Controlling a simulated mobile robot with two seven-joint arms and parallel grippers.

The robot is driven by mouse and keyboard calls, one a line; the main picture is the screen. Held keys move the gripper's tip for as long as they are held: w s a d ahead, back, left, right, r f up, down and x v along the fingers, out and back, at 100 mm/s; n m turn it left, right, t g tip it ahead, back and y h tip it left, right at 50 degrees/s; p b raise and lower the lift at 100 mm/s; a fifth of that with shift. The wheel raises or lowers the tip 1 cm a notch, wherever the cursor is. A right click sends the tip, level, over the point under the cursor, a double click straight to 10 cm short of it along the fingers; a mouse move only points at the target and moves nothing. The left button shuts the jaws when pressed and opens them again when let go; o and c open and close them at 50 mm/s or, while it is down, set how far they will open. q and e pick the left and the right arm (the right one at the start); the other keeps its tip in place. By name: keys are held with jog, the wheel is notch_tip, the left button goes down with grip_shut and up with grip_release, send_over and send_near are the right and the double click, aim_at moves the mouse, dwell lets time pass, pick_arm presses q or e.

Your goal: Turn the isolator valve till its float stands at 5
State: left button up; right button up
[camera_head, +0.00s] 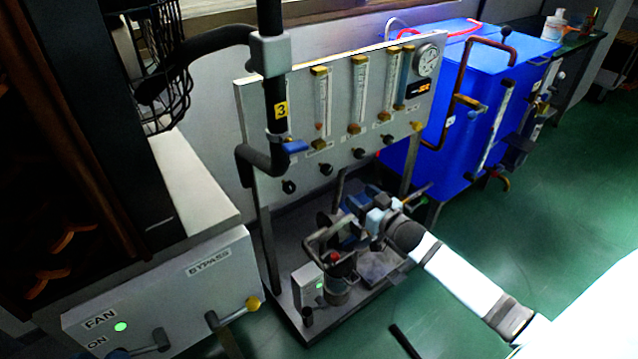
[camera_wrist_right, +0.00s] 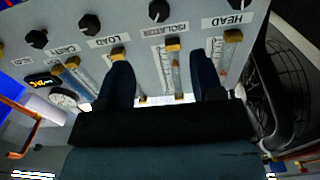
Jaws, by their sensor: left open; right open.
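The isolator valve is a small black knob on the upright panel. It shows in the head view (camera_head: 326,169) and, upside down, above the ISOLATOR label in the wrist view (camera_wrist_right: 158,10). Its flow tube (camera_head: 321,100) stands above it, with a reddish float (camera_head: 320,127) low in the tube; I cannot read the scale. My right gripper (camera_head: 355,208) is open and empty, below and in front of the panel. In the right wrist view its two dark fingers (camera_wrist_right: 163,82) frame the isolator tube, clear of the knob. My left gripper is not in view.
Neighbouring knobs are HEAD (camera_wrist_right: 236,7) and LOAD (camera_wrist_right: 89,24). A black pipe with a blue handle (camera_head: 294,146) passes before the panel's left side. Pump equipment (camera_head: 338,284) stands below the panel. A blue tank (camera_head: 480,70) is at the right, and a FAN/BYPASS box (camera_head: 170,300) is at front left.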

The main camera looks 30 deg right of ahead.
aim_at(328, 171)
pick_arm(q)
notch_tip(328, 171, down, 6)
jog(key=g+b, duration=0.2)
jog(key=b, duration=0.2)
jog(key=shift+w+d+m+g, duration=0.15)
jog(key=shift+d+m+g, duration=0.15)
pick_arm(e)
jog(key=w, duration=0.9)
jog(key=w+a, duration=0.1)
jog(key=w, duration=0.3)
jog(key=shift+w+r, duration=0.1)
jog(key=shift+w, duration=0.25)
jog(key=shift+c, duration=0.4)
